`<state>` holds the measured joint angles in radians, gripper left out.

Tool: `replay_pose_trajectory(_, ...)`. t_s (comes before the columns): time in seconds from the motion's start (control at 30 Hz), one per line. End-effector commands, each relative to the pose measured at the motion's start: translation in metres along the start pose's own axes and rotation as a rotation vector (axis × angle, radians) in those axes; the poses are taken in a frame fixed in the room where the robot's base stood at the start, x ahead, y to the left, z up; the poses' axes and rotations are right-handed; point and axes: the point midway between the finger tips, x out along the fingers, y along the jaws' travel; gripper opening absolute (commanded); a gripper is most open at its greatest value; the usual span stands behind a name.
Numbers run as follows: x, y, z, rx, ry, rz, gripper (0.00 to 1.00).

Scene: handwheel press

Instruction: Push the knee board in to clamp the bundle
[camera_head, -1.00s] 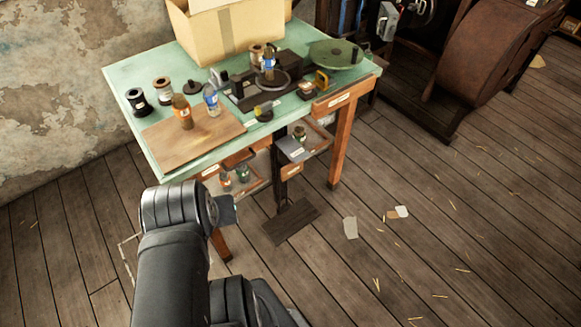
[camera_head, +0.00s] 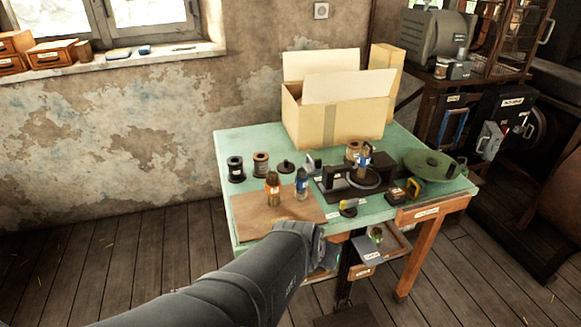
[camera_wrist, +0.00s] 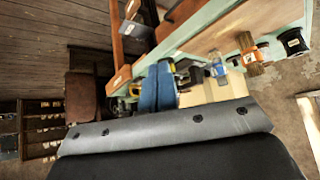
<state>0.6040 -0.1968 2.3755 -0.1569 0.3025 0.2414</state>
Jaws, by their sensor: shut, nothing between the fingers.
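I cannot make out the bundle clearly.
A cardboard box (camera_head: 340,115) stands behind. An orange table leg (camera_head: 415,262) is right of the grey board. A dark floor plate (camera_head: 345,317) lies below.

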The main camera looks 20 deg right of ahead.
Motion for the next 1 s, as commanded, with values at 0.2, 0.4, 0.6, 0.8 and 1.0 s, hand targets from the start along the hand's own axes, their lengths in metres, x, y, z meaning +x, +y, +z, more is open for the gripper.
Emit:
replay_pose_trajectory(0.2,0.040,0.014,-0.021,0.067,0.046,0.012,0.00)
replay_pose_trajectory(0.4,0.076,0.027,-0.036,0.127,0.093,0.008,0.00)
replay_pose_trajectory(0.6,0.114,0.041,-0.044,0.190,0.137,-0.007,0.00)
replay_pose_trajectory(0.8,0.152,0.054,-0.046,0.257,0.179,-0.035,0.00)
replay_pose_trajectory(1.0,0.188,0.069,-0.041,0.331,0.218,-0.073,0.00)
